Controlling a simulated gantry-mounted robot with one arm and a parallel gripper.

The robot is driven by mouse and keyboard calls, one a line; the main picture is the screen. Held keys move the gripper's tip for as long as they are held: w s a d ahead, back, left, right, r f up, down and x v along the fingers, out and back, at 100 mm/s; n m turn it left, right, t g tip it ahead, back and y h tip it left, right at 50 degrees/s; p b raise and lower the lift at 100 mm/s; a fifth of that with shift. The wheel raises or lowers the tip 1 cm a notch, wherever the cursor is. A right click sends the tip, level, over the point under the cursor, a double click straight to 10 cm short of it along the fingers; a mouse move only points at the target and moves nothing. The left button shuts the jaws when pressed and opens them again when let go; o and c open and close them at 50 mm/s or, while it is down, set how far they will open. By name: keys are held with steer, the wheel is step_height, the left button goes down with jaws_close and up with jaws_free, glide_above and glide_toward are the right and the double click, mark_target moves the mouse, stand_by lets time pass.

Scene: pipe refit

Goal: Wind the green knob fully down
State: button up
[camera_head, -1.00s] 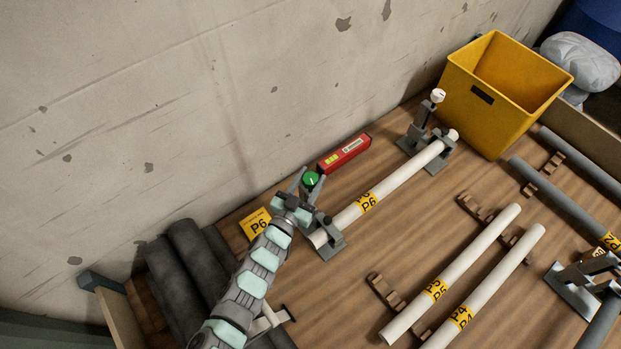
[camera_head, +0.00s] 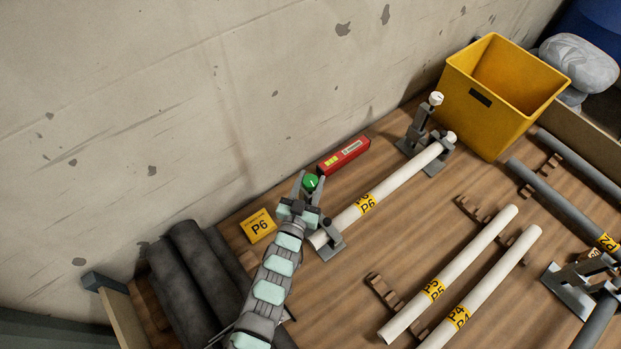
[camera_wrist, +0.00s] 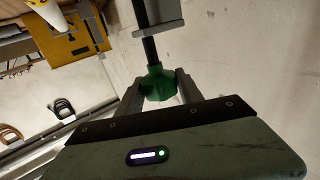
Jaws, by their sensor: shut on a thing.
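The green knob (camera_head: 311,182) sits at the near clamp of the white pipe marked P6 (camera_head: 366,205). My gripper (camera_head: 311,185) is around the knob, with one finger on each side of it. In the wrist view the green knob (camera_wrist: 158,84) is between the two fingers (camera_wrist: 158,92), on a dark threaded rod (camera_wrist: 149,48) that runs into a grey clamp part (camera_wrist: 158,32). The near clamp (camera_head: 328,245) is partly hidden behind my gripper. The far clamp, with a white knob (camera_head: 436,99), stands at the pipe's other end.
A red box-shaped tool (camera_head: 343,155) lies behind the knob by the wall. A yellow P6 sign (camera_head: 258,226) is to the left. Dark pipes (camera_head: 196,270) lie at the lower left. White pipes P5 (camera_head: 450,275) and P4 and a yellow bin (camera_head: 505,95) are to the right.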

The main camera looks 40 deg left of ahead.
steer(key=shift+f+n+g+y+p, duration=0.2)
steer(key=shift+n+g+y+p, duration=0.15)
steer(key=shift+n+g+y, duration=0.45)
steer(key=shift+y, duration=0.4)
steer(key=o, duration=1.4)
steer(key=shift+r, duration=0.1)
steer(key=v, duration=1.1)
steer(key=shift+w, duration=0.1)
